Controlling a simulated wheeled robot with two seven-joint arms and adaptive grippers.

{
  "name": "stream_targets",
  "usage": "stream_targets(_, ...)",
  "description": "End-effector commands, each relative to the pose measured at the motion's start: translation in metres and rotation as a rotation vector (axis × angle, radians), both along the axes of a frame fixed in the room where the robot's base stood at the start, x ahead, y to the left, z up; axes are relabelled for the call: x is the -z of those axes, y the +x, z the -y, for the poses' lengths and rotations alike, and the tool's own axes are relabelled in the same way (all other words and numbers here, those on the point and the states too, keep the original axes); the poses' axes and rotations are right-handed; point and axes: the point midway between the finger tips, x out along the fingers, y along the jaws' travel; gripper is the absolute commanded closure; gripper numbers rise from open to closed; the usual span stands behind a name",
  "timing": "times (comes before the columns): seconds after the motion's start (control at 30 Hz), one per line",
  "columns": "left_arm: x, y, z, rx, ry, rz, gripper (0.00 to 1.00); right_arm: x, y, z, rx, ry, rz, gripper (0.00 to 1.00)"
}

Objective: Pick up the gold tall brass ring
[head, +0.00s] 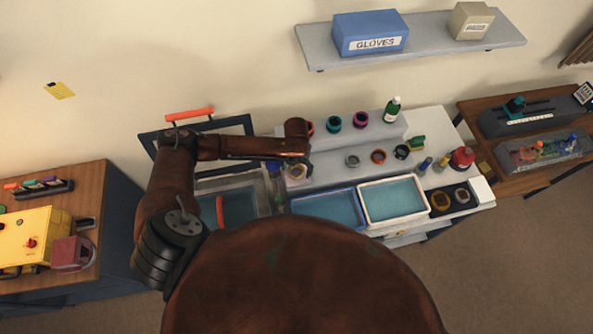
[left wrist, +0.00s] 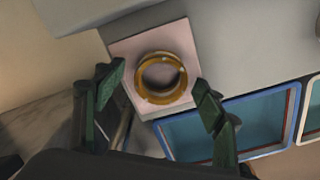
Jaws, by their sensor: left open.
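A gold tall brass ring (left wrist: 143,80) stands on a pale pinkish square pad (left wrist: 122,50) in the left wrist view. In the head view the ring (head: 297,172) is small and partly covered by my left arm. My left gripper (left wrist: 158,86) is open, its two dark green fingers apart, one to each side of the ring in the picture. Nothing is between the fingers that I can see held; whether they are level with the ring I cannot tell. In the head view the left gripper (head: 300,163) is over the pad. My right gripper is not in view.
A blue-rimmed tray (head: 328,208) and a white-rimmed tray (head: 392,198) lie to the right. Several small rings and a green bottle (head: 392,112) stand on the steps behind. A shelf (head: 430,38) hangs above.

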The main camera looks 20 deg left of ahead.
Motion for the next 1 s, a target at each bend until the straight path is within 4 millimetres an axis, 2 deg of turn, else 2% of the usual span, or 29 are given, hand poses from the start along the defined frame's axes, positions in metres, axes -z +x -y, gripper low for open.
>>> stream_targets(0.07,-0.0002,0.0001,0.0001,0.000,0.000,0.000,0.36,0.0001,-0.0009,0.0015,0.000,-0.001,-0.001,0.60)
stream_targets(0.73,-0.0008,0.0003,0.0001,-0.001,0.000,0.000,0.82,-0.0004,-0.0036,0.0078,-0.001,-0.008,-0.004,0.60)
stream_targets(1.0,-0.0017,0.0006,0.0001,-0.001,-0.001,0.001,0.83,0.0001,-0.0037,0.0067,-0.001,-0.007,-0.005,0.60)
